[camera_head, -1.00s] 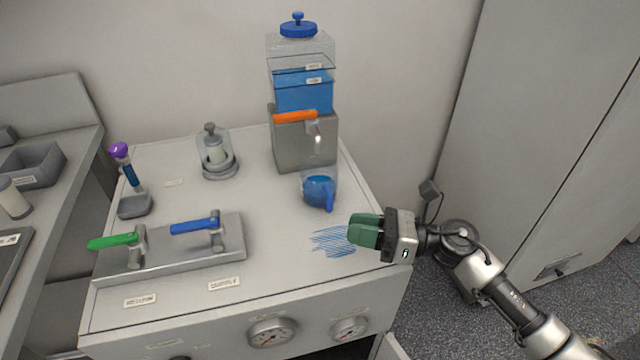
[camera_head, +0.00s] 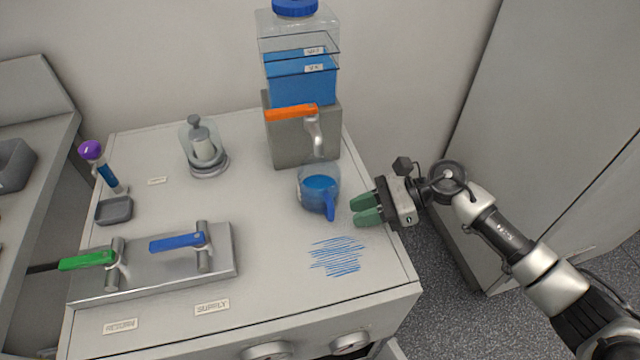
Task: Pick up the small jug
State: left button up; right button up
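The small jug (camera_head: 318,188) is clear, with blue liquid inside and a blue handle on its front right side. It stands upright on the cabinet top, just in front of the dispenser's spout. My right gripper (camera_head: 361,208) has green fingers pointing left. It is just right of the jug, close to the blue handle but apart from it. A gap shows between its fingers and nothing is held. My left gripper is not in view.
The dispenser (camera_head: 285,150) with an orange lever (camera_head: 291,113) stands right behind the jug. A blue hatched patch (camera_head: 338,257) lies in front. The valve plate (camera_head: 150,285) with green and blue handles is at left. A glass vessel (camera_head: 203,148) stands behind it.

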aim_at(331, 220)
jog(key=shift+s+a+f, duration=0.1)
jog(key=shift+a, duration=0.3)
jog(key=shift+a+f, duration=0.1)
jog(key=shift+a, duration=0.15)
jog(key=p+x, duration=0.1)
jog(key=x, duration=0.4)
jog(key=shift+w+p, duration=0.2)
jog(key=shift+p, duration=0.2)
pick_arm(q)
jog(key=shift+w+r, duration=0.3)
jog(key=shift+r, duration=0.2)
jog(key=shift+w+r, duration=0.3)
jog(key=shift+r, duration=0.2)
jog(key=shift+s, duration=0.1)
pick_arm(e)
jog(key=shift+c, duration=0.5)
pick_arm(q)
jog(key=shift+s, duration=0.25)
pick_arm(e)
grip_shut()
